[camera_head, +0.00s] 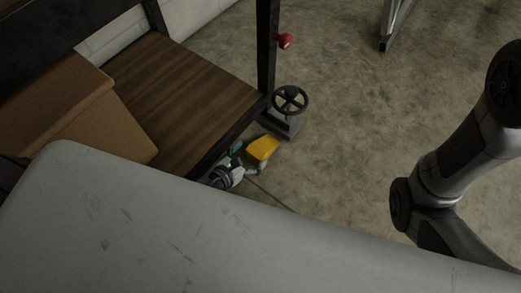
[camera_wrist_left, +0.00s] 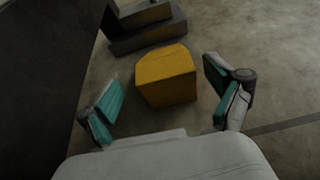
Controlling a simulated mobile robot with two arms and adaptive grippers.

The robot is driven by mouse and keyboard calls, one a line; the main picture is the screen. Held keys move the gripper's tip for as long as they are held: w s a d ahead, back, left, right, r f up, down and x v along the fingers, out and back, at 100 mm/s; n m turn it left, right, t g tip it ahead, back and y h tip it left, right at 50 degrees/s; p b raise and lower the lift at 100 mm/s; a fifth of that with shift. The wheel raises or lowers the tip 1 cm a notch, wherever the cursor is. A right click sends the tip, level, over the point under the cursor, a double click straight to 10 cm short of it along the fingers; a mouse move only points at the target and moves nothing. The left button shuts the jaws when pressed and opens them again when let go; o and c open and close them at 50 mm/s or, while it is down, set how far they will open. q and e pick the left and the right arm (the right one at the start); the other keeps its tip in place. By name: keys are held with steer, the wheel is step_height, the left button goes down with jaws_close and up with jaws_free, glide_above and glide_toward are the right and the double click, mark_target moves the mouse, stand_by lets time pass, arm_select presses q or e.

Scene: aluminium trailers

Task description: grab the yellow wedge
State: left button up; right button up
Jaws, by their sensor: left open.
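The yellow wedge (camera_head: 263,148) lies on the concrete floor near the corner of a wooden-decked shelf. It also shows in the left wrist view (camera_wrist_left: 166,76), just beyond and between the spread fingers. My left gripper (camera_head: 247,160) is open, with teal pads on its fingers, and reaches down beside the wedge. In the wrist view my left gripper (camera_wrist_left: 164,103) has a finger on each side of the wedge's near end, with gaps visible. My right gripper is not in view; only my right arm shows at the right of the head view.
A handwheel on a dark base (camera_head: 288,113) stands just beyond the wedge. The shelf (camera_head: 180,95) with a cardboard box (camera_head: 75,112) and its dark post (camera_head: 267,50) are close on the left. A large grey surface (camera_head: 190,235) fills the front. Open floor lies right.

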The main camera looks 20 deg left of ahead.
mark_target(267, 143)
arm_select(q)
steer(key=x, duration=0.5)
steer(key=shift+d+b, duration=0.35)
steer(key=shift+r, duration=0.1)
steer(key=c, duration=1.3)
